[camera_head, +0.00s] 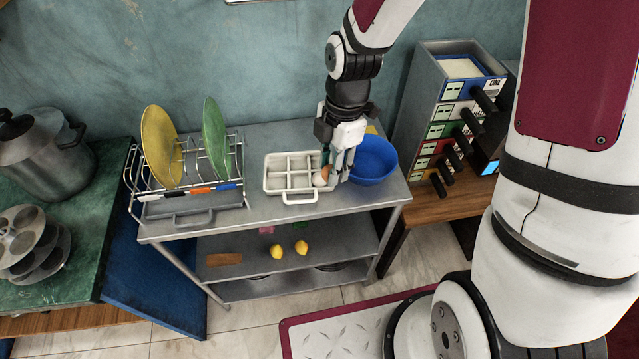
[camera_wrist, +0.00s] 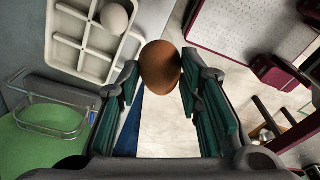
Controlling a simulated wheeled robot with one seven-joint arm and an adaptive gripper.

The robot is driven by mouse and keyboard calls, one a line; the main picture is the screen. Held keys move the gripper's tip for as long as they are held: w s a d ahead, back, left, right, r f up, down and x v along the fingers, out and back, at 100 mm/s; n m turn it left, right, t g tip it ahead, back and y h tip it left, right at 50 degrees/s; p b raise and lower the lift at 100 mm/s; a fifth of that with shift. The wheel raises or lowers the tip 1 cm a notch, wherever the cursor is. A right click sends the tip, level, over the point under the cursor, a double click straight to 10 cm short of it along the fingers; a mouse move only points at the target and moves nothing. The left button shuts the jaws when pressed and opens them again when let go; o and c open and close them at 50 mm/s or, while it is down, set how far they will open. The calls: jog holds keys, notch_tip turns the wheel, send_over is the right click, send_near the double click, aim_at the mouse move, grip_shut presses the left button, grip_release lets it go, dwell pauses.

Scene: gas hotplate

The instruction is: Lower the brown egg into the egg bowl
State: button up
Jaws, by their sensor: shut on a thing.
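My gripper (camera_head: 333,178) is shut on the brown egg (camera_wrist: 160,66), which sits between both fingertips in the wrist view. The brown egg also shows in the head view (camera_head: 325,172), partly covered by the fingers. It is at the right end of the white egg tray (camera_head: 289,199), close to a white egg (camera_head: 318,181); I cannot tell its exact height. The blue bowl (camera_head: 384,148) stands on the metal table just right of my gripper. Its left side is partly hidden by my gripper. The bowl does not show in the wrist view.
A wire dish rack (camera_head: 238,165) with a yellow plate (camera_head: 158,146) and a green plate (camera_head: 213,138) stands left of the tray. A tall drawer unit (camera_head: 440,115) with protruding black handles stands right of the bowl. Yellow fruits (camera_head: 301,247) lie on the lower shelf.

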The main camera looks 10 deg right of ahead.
jog(key=w+d, duration=1)
jog(key=d, duration=0.2)
jog(key=shift+d, duration=0.2)
jog(key=shift+w+r, duration=0.1)
dwell(0.5)
jog(key=shift+f+b, duration=0.55)
jog(key=shift+f, duration=2)
jog(key=shift+f+b, duration=0.95)
jog(key=shift+f, duration=1.85)
dwell(0.7)
